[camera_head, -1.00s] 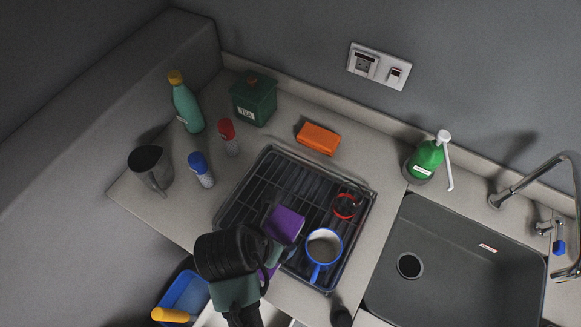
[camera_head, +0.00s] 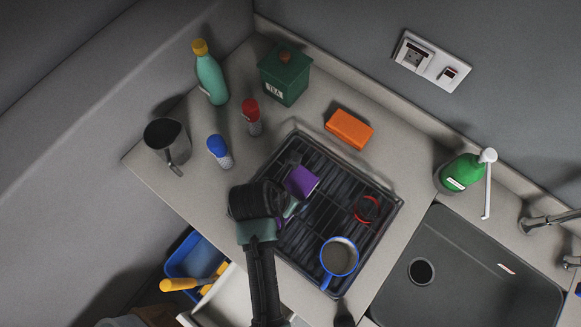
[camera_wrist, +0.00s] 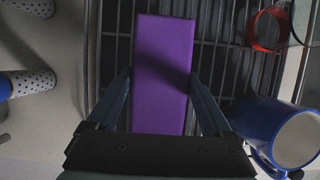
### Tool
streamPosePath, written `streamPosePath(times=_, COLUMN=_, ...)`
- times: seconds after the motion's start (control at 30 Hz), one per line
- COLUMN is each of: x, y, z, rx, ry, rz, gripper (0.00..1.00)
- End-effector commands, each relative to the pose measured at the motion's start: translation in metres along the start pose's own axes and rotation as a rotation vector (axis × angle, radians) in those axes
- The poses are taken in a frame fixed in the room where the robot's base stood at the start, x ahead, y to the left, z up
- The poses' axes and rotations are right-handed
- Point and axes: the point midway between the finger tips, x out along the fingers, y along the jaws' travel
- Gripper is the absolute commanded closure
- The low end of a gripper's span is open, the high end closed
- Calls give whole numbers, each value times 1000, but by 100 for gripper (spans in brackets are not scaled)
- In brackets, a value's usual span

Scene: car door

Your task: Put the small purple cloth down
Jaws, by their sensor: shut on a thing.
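The small purple cloth (camera_head: 301,181) shows as a flat purple piece at my gripper, over the black drying rack (camera_head: 292,228). In the wrist view the purple cloth (camera_wrist: 163,70) lies lengthwise between the two fingers of my gripper (camera_wrist: 163,95). My gripper (camera_head: 290,205) is shut on it, above the left part of the rack. I cannot tell whether the cloth touches the rack bars.
The sink (camera_head: 465,270) is at right.

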Motion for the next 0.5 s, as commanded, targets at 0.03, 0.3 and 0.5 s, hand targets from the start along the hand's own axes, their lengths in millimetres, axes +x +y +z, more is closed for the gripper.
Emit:
streamPosePath(times=0.03, x=7, y=0, z=-3, rx=0, ry=2, rz=-2, gripper=60)
streamPosePath(times=0.3, x=20, y=0, z=-8, rx=1, ry=-1, rz=1, gripper=60)
streamPosePath(times=0.5, x=22, y=0, z=-9, rx=1, ry=-1, rz=0, gripper=60)
